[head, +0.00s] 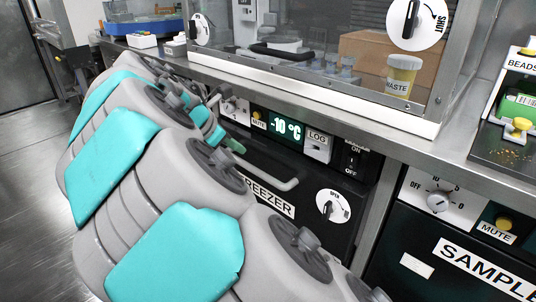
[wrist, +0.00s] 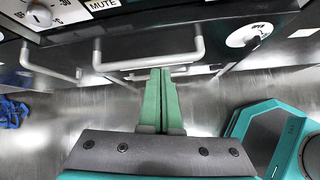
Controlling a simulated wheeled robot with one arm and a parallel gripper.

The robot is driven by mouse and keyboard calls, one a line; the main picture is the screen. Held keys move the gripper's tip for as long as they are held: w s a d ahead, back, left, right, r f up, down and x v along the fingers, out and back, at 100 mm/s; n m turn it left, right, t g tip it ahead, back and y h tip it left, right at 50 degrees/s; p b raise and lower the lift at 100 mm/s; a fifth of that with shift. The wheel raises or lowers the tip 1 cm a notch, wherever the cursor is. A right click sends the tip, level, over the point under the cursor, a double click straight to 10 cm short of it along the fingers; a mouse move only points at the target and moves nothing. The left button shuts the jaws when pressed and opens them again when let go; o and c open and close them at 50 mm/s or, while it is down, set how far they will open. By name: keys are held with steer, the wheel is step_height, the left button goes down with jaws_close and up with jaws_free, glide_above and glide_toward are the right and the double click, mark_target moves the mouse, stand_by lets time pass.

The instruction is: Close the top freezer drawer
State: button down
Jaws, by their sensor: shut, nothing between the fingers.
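The black freezer front (head: 310,175) carries a FREEZER label (head: 268,196), a light grey bar handle (head: 280,182) and a round white dial (head: 333,206). In the head view my arm hides much of this front, and no open drawer can be made out. My gripper (head: 236,147) is near the upper part of the front. In the wrist view its green fingers (wrist: 163,72) are together and empty. Their tips are close to the bar handle (wrist: 150,62); whether they touch it, I cannot tell. The dial (wrist: 252,36) is to their right.
Above the freezer are a temperature display (head: 286,129) reading -10 °C and a steel counter edge (head: 300,104). A second dark unit labelled SAMPLE (head: 487,268) stands at the right. Another bar handle (wrist: 48,68) is left in the wrist view. The floor (head: 32,165) at left is clear.

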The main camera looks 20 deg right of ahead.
steer(key=n, duration=0.2)
glide_toward(276, 157)
steer(key=shift+h, duration=0.4)
steer(key=f, duration=0.1)
steer(key=w+d+f, duration=0.1)
steer(key=f, duration=0.2)
steer(key=shift+w+d+f, duration=0.25)
steer(key=shift+w+f, duration=0.05)
steer(key=shift+w+d, duration=0.45)
steer(key=shift+d, duration=0.3)
